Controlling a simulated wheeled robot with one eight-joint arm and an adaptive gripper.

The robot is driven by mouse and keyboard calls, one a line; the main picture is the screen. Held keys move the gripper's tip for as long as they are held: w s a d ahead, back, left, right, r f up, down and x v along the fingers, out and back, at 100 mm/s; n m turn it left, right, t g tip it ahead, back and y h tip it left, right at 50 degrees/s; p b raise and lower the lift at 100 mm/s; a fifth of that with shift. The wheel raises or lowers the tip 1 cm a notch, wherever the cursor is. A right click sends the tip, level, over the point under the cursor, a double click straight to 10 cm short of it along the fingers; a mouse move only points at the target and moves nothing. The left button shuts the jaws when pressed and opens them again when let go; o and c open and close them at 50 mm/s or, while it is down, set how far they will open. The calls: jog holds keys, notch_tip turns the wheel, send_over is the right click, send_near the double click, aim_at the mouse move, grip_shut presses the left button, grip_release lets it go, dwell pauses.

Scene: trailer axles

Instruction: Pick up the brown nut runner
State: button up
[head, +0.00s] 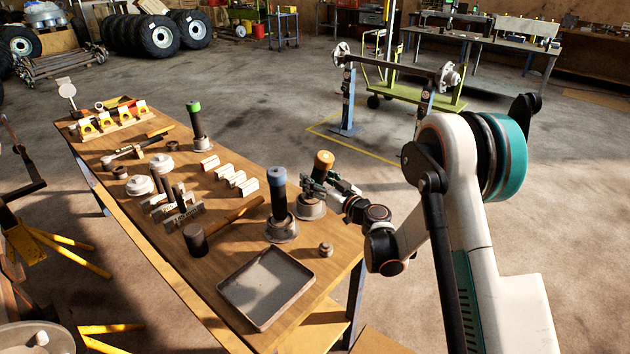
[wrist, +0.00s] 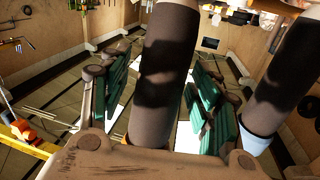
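The brown nut runner (head: 323,160) stands upright on the wooden table near its right edge, with an orange-brown cap and a dark body above a metal base. My gripper (head: 317,187) is at its upper body, reaching in from the right. In the wrist view the runner's dark body (wrist: 160,80) lies between my gripper's green-padded fingers (wrist: 158,105). Narrow gaps show on both sides, so the gripper looks open around it, not clamped. Part of the runner's body is hidden by the fingers in the head view.
A blue-capped runner (head: 278,200) stands close to the left, and also shows at the right of the wrist view (wrist: 275,85). A green-capped runner (head: 196,120) is farther back. A grey tray (head: 266,288), a small nut (head: 325,249) and a mallet (head: 197,240) lie nearer.

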grip_shut()
jog(key=shift+w, duration=0.1)
